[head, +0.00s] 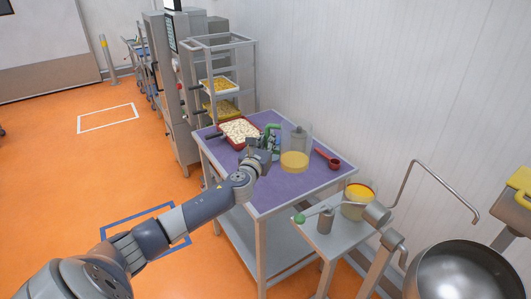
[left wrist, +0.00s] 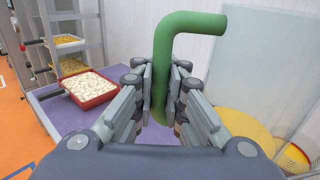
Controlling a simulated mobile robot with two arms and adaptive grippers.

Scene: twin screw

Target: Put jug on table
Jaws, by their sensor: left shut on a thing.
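The jug (head: 295,161) is clear, with yellow contents at its bottom and a green handle. It appears upright over the purple top of the table (head: 275,196); I cannot tell whether its base touches the surface. My left gripper (head: 263,147) is shut on the green handle, at the left side of the jug. In the left wrist view the handle (left wrist: 186,24) rises between the two fingers (left wrist: 160,92), and the yellow contents (left wrist: 243,128) show at the right. My right gripper is not in view.
A red tray of pale pieces (head: 239,131) lies at the table's back left. A red scoop (head: 328,160) lies right of the jug. A smaller stand (head: 340,238) with a yellow-filled container (head: 357,203) adjoins at the front right. The table's front is clear.

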